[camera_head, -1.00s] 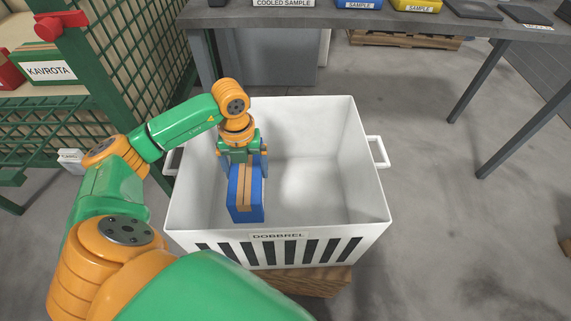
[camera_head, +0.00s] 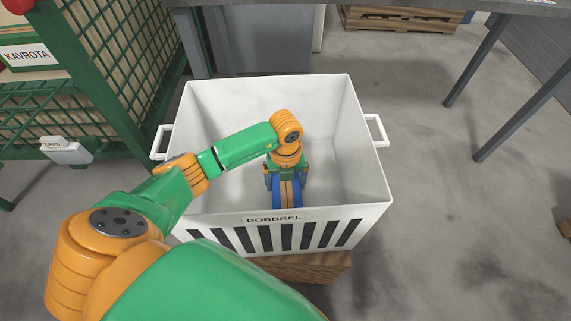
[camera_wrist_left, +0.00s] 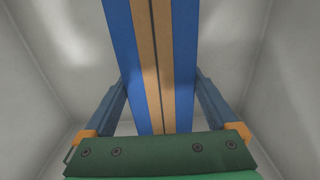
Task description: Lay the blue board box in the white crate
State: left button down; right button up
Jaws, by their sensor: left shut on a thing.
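The blue board box (camera_head: 287,196), with a tan band along its middle, is inside the white crate (camera_head: 364,198), low behind the front wall, which hides its lower part. My left gripper (camera_head: 286,182) is shut on the box from above. In the left wrist view the blue board box (camera_wrist_left: 124,30) runs between the two fingers of my left gripper (camera_wrist_left: 160,92), with pale crate walls around it. Whether the box touches the crate floor cannot be told. My right gripper is not in view.
The crate stands on a wooden support (camera_head: 300,267) and has side handles. A green mesh rack (camera_head: 110,70) stands at the left, with a KAVROTA box (camera_head: 28,55). A grey table (camera_head: 440,6) is behind. The floor at right is mostly clear.

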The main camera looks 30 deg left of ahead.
pick_arm(q)
grip_release()
notch_tip(320, 180, up, 6)
jog(key=shift+f+p, duration=0.2)
jog(key=shift+p, duration=0.9)
notch_tip(320, 180, up, 6)
jog(key=shift+f+p, duration=0.2)
jog(key=shift+p, duration=0.4)
jog(key=shift+r, duration=0.5)
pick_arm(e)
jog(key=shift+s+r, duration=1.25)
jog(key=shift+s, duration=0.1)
